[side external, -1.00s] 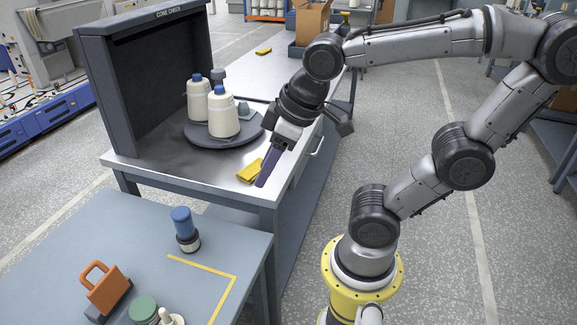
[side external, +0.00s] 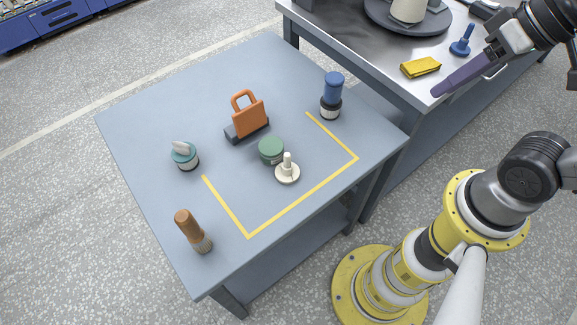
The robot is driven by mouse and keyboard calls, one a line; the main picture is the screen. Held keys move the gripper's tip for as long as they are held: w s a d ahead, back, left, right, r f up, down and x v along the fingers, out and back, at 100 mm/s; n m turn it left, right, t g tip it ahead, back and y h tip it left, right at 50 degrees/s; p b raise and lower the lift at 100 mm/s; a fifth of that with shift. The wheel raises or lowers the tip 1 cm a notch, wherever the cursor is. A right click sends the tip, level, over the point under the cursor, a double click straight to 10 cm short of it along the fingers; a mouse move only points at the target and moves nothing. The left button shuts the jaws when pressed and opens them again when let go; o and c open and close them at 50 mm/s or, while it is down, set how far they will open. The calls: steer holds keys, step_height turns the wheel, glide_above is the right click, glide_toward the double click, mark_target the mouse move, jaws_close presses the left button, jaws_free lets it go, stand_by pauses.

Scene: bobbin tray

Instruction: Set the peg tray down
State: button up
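A round dark grey tray (side external: 385,24) lies on the steel bench at the top of the view, with pale cones on it. It is the only tray-like thing I see; I cannot tell if it is the peg tray. Its far side is cut off by the frame. My gripper (side external: 441,91) is at the upper right, over the bench's front edge, apart from the tray. Its purple fingers overlap from this side, so I cannot tell whether they are open or shut. I see nothing carried in them.
A yellow block (side external: 420,67) and a blue peg (side external: 462,42) are near my gripper. The blue-grey table (side external: 140,125) has a yellow line (side external: 300,205) around part of its front area. An orange-handled stamp (side external: 249,116), blue-topped jar (side external: 332,93) and several other items stand there.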

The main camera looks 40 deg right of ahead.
mark_target(276, 175)
steer(key=w+a+f+m+g+y, duration=0.25)
steer(key=w+a+m+y, duration=0.2)
steer(key=w, duration=0.25)
steer(key=w+a+f+m+g+y, duration=0.1)
steer(key=w+a+f+m+y, duration=0.3)
steer(key=w+a+m, duration=0.15)
steer(key=w+d+f+m+t+y, duration=0.1)
steer(key=w+d+f+m, duration=0.15)
steer(key=f+m, duration=0.45)
steer(key=w+d+f+m+t+y, duration=0.1)
steer(key=w+f+m+t, duration=0.15)
steer(key=f, duration=0.95)
steer(key=shift+g, duration=0.6)
steer(key=x, duration=1.3)
steer(key=shift+w+a, duration=0.25)
steer(key=shift+a, duration=0.15)
jaws_close()
